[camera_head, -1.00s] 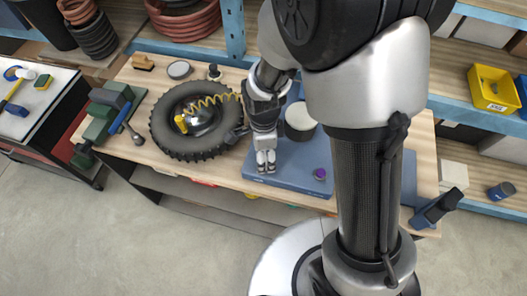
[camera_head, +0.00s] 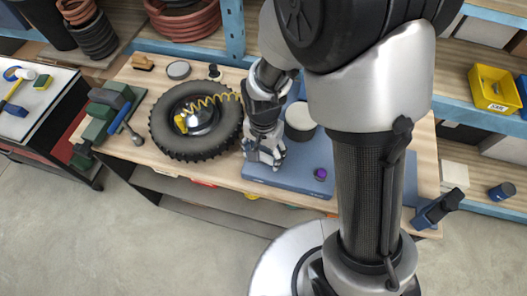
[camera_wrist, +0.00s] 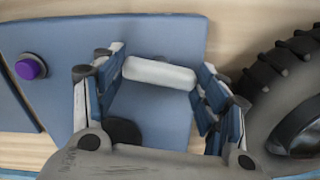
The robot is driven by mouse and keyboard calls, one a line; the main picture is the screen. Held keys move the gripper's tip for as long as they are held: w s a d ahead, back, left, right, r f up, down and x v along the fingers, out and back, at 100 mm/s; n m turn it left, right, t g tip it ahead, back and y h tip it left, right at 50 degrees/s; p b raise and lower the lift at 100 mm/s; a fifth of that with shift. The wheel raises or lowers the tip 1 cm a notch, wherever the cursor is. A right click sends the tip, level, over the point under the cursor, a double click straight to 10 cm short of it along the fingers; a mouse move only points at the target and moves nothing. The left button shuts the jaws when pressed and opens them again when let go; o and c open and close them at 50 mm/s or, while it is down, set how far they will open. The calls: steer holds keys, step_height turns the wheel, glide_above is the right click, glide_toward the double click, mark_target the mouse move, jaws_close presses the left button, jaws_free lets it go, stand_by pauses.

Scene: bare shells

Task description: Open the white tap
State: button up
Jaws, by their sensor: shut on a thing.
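A white bar (camera_wrist: 160,73), which looks like the handle of the white tap, lies between my fingers in the wrist view. It spans from one finger to the other, and both fingertips are at its ends. My gripper (camera_wrist: 158,85) is shut on it, with the fingers held apart by its length. In the head view my gripper (camera_head: 265,154) is low over the left part of the blue board (camera_head: 290,178). There the handle is hidden by the fingers, and the tap's body cannot be made out.
A tyre (camera_head: 165,130) with a coiled yellow hose lies just left of my gripper. A white-topped round container (camera_head: 300,117) stands close on the right. A purple knob (camera_head: 320,174) is on the board's front right. The bench's front edge is near.

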mark_target(264, 155)
steer(key=shift+n, duration=1.2)
steer(key=o, duration=1)
steer(key=shift+o, duration=0.2)
step_height(264, 155, up, 12)
steer(key=shift+r, duration=0.1)
